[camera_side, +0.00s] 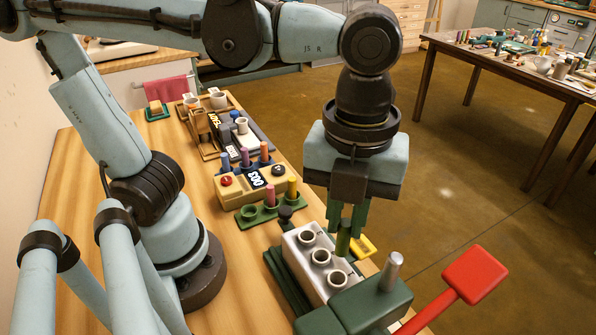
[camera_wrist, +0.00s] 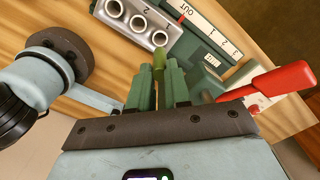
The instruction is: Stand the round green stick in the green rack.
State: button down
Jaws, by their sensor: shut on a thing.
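My gripper (camera_side: 346,216) hangs over the near right part of the table, fingers down, shut on the round green stick (camera_side: 343,238). The stick points down from the fingers, beside the white three-hole block. Its upper part is hidden by the fingers. In the wrist view the stick's rounded olive-green end (camera_wrist: 159,60) shows beyond the green fingertips (camera_wrist: 160,82). The green rack (camera_side: 268,221) stands to the left of my gripper and farther back. It bears a pink stick (camera_side: 270,195), a yellow stick (camera_side: 291,187) and an empty round socket (camera_side: 248,211) at its left.
The white three-hole block (camera_side: 310,262) lies just left of the stick. A green device (camera_side: 365,307) with a silver knob and a red lever (camera_side: 474,275) stands in front. A dark knob (camera_side: 285,213) is near the rack. Other racks and boxes line the table behind.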

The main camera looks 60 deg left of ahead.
jog(key=w+a+f+n, duration=0.2)
jog(key=a+n, duration=0.3)
jog(key=a, duration=0.8)
jog(key=shift+s+a+f+n, duration=1.15)
jog(key=shift+a+f, duration=0.35)
jog(key=shift+a, duration=0.45)
jog(key=shift+s+a+f+n, duration=1.15)
jog(key=shift+a+f, duration=0.4)
jog(key=shift+a, duration=0.4)
jog(key=shift+s+a+f+n, duration=1.15)
jog(key=shift+a+f, duration=0.35)
jog(key=shift+a, duration=0.45)
jog(key=shift+w+f, duration=0.1)
jog(key=shift+f, duration=0.85)
jog(key=c, duration=1)
grip_release()
notch_tip(320, 180, up, 8)
